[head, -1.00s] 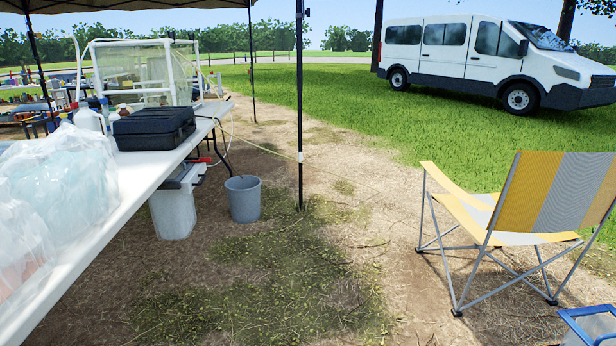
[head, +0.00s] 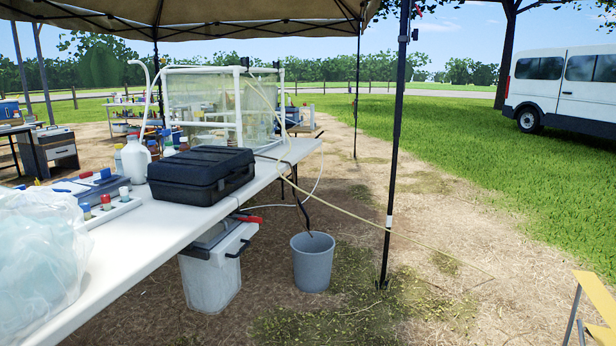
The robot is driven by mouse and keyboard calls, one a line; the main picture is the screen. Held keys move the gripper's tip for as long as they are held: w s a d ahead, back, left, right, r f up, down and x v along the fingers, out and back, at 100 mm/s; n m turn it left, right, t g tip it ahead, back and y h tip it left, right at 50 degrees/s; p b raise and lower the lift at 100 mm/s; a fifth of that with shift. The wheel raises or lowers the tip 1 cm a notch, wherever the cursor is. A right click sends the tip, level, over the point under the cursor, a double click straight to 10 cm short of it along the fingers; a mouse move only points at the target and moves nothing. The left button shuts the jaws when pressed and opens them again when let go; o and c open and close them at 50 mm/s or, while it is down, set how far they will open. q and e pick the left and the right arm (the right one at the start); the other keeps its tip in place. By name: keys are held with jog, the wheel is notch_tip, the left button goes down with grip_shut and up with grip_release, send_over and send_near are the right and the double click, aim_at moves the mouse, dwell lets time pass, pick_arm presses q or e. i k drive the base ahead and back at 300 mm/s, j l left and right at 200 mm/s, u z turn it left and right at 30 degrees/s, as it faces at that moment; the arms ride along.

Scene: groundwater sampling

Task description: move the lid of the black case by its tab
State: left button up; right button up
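The black case (head: 201,175) sits on the white folding table (head: 150,236), near its right edge. Its lid looks shut. I cannot make out the tab at this distance. Neither of my grippers shows in the head view.
A bagged clear plastic bundle (head: 38,252) lies on the near table. A white bottle (head: 135,160) and a vial rack (head: 108,212) stand left of the case. A clear-walled frame (head: 215,108) is behind it.

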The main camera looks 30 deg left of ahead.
aim_at(201, 166)
jog(key=i+u, duration=0.25)
jog(key=i, duration=0.25)
jog(key=i+l+u, duration=0.2)
jog(key=i, duration=0.3)
jog(key=i+l+u, duration=0.25)
jog(key=i, duration=0.2)
